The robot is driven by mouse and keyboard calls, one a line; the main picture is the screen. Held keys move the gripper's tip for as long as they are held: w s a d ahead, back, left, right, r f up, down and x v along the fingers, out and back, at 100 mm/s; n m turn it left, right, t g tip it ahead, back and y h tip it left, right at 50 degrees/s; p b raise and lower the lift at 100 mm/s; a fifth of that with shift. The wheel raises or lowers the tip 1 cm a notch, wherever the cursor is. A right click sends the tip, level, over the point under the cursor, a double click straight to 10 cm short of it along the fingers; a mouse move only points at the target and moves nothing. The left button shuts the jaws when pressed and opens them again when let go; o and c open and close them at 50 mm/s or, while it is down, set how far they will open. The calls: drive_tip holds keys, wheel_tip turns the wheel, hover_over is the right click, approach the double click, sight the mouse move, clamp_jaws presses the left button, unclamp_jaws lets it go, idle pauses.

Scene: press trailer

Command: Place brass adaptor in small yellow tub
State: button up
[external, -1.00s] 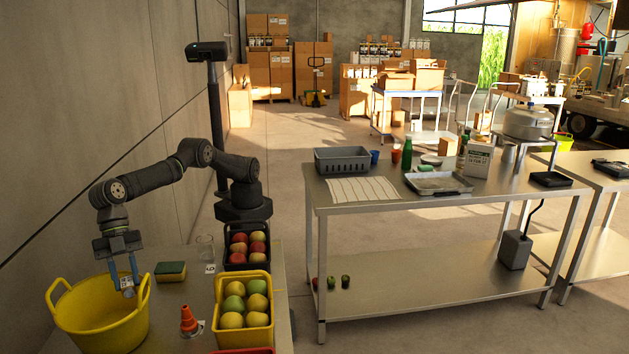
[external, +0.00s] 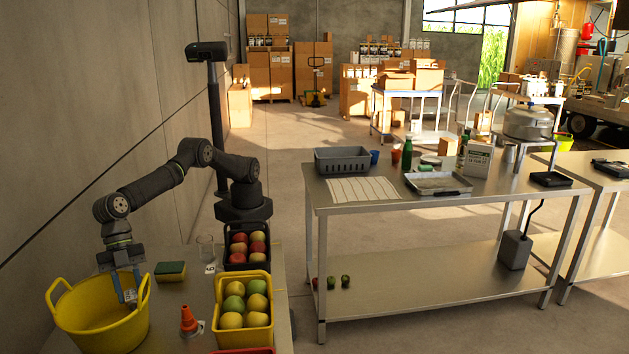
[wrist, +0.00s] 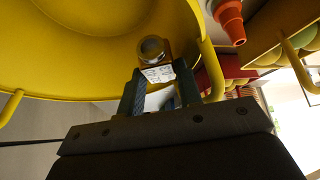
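The yellow tub (external: 105,335) is a round tub with handles at the lower left of the external view. In the wrist view its yellow wall (wrist: 70,65) fills the upper left. My gripper (external: 130,296) points down inside the tub's rim, near its right side. It is shut on the brass adaptor (wrist: 152,49), a small ring-ended piece with a white printed label, which sits between the fingertips in the wrist view. In the external view the adaptor is small, and only its pale part shows. I cannot tell whether it touches the tub's floor.
A green and yellow sponge (external: 170,271) and an orange cone (external: 189,320) stand right of the tub. A yellow crate (external: 257,340) of apples and a dark crate (external: 236,267) of fruit are farther right. A clear glass (external: 205,250) stands behind.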

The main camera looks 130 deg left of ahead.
drive_tip(key=shift+o, duration=0.4)
drive_tip(key=shift+r, duration=0.1)
drive_tip(key=shift+r, duration=0.3)
drive_tip(key=v, duration=1.2)
drive_tip(key=shift+r, duration=0.25)
drive_tip(key=shift+w+f, duration=0.1)
drive_tip(key=x, duration=1.2)
drive_tip(key=shift+f, duration=0.5)
drive_tip(key=shift+r, duration=0.4)
